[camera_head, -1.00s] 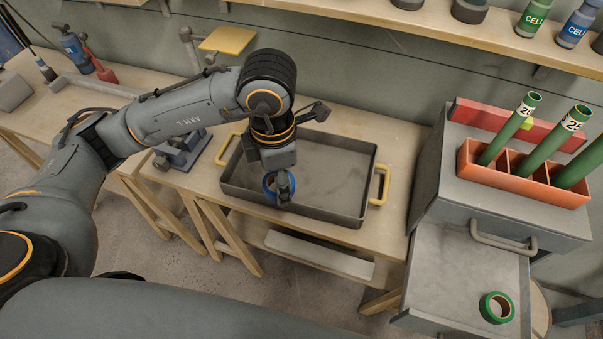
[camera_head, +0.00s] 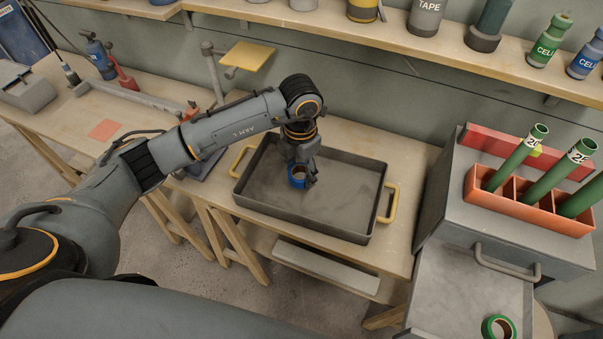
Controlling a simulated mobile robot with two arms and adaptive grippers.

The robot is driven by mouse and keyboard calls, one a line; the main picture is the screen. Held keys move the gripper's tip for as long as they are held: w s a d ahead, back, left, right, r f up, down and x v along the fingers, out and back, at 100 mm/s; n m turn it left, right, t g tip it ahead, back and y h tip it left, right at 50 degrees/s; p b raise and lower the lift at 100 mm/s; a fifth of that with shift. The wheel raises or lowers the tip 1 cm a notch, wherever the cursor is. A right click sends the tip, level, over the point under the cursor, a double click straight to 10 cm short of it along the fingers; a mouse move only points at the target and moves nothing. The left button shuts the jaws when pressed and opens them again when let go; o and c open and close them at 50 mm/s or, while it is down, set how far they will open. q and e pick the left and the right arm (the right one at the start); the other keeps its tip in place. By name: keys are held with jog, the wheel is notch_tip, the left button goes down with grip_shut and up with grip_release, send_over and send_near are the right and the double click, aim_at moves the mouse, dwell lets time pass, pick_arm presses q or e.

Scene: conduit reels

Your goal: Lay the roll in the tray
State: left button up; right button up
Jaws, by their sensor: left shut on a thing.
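A blue roll (camera_head: 297,180) of tape is in my left gripper (camera_head: 305,181), which is shut on it. The gripper points down over the grey tray (camera_head: 305,223), inside its walls and left of its middle. I cannot tell whether the roll touches the tray floor. The gripper hides part of the roll. The tray is shallow, with yellow handles, and looks otherwise empty. A green roll (camera_head: 498,328) lies on the grey surface at the lower right. My right gripper is not in view.
A grey cabinet (camera_head: 440,200) stands right of the tray, with an orange divided holder (camera_head: 520,205) of green tubes on top. A shelf (camera_head: 400,48) with bottles and cans runs behind. A clamp stand with a yellow plate (camera_head: 248,55) rises behind the tray.

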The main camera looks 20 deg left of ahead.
pick_arm(q)
jog(key=shift+w+a+f, duration=0.15)
jog(key=shift+w+f, duration=0.4)
jog(key=shift+f, duration=0.1)
jog(key=f, duration=0.1)
jog(key=f+p, duration=0.1)
jog(key=f, duration=0.1)
jog(key=shift+w+p, duration=0.2)
jog(key=shift+p, duration=0.1)
jog(key=shift+f, duration=0.25)
jog(key=shift+f, duration=0.1)
jog(key=shift+f, duration=0.15)
jog(key=o, duration=1)
jog(key=shift+c, duration=0.2)
